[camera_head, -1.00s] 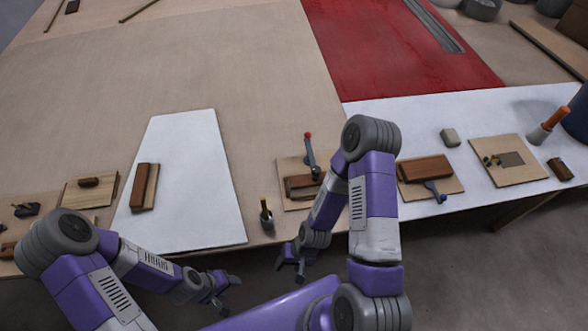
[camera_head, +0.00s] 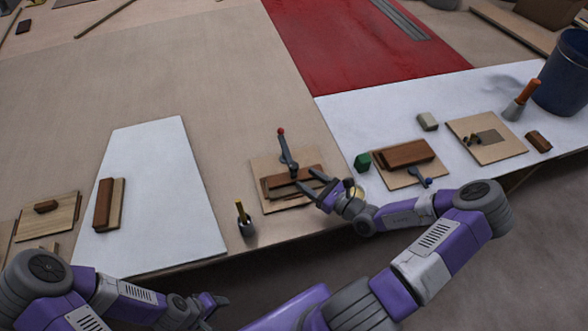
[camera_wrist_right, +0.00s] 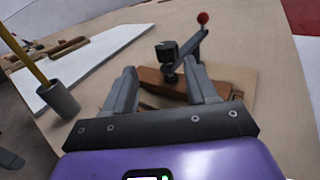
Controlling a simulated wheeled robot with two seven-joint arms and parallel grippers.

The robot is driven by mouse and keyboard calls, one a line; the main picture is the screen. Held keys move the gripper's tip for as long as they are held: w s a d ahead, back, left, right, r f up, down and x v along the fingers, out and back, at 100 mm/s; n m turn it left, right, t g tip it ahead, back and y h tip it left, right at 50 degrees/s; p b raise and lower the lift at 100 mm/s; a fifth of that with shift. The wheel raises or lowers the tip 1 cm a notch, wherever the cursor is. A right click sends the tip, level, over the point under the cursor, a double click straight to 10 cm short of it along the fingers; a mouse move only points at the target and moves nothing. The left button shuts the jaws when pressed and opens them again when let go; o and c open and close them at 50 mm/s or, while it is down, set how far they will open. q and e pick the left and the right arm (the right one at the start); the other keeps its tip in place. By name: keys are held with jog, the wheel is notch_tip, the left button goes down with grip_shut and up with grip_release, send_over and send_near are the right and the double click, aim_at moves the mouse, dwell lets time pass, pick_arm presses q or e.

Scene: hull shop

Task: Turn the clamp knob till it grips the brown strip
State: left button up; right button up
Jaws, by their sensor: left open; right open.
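A grey clamp with a red ball on its lever (camera_head: 285,150) stands on a board with brown wood strips (camera_head: 292,183). In the right wrist view, the clamp has a black block-like head (camera_wrist_right: 167,54) above a brown strip (camera_wrist_right: 152,80). My right gripper (camera_head: 309,181) is open and empty at the right end of these strips. Its fingers frame the clamp head in the wrist view; contact cannot be told. My left gripper (camera_head: 216,302) is open and empty, low in front of the bench.
A white sheet (camera_head: 150,200) lies left. A blue bucket (camera_head: 562,75) stands at far right. Open bench lies behind the clamp.

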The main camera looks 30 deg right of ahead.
aim_at(294, 165)
jog(key=shift+w+d+r+h, duration=0.1)
jog(key=shift+w+d+h, duration=0.15)
jog(key=shift+d+h, duration=0.1)
jog(key=b+x, duration=0.1)
jog(key=x, duration=0.6)
jog(key=shift+b, duration=0.35)
jog(key=c, duration=0.9)
jog(key=shift+a+r+p, duration=0.1)
jog(key=shift+r+p, duration=0.05)
jog(key=shift+p, duration=0.2)
jog(key=shift+c, duration=0.2)
jog(key=m+t+h+p, duration=0.1)
jog(key=m+h+p, duration=0.2)
jog(key=p, duration=0.4)
jog(key=shift+r+h+p, duration=0.15)
jog(key=shift+h+p, duration=0.2)
jog(key=shift+h, duration=0.1)
jog(key=shift+f+m+h+p, duration=0.2)
jog(key=shift+m+h+p, duration=0.1)
jog(key=shift+h+p, duration=0.2)
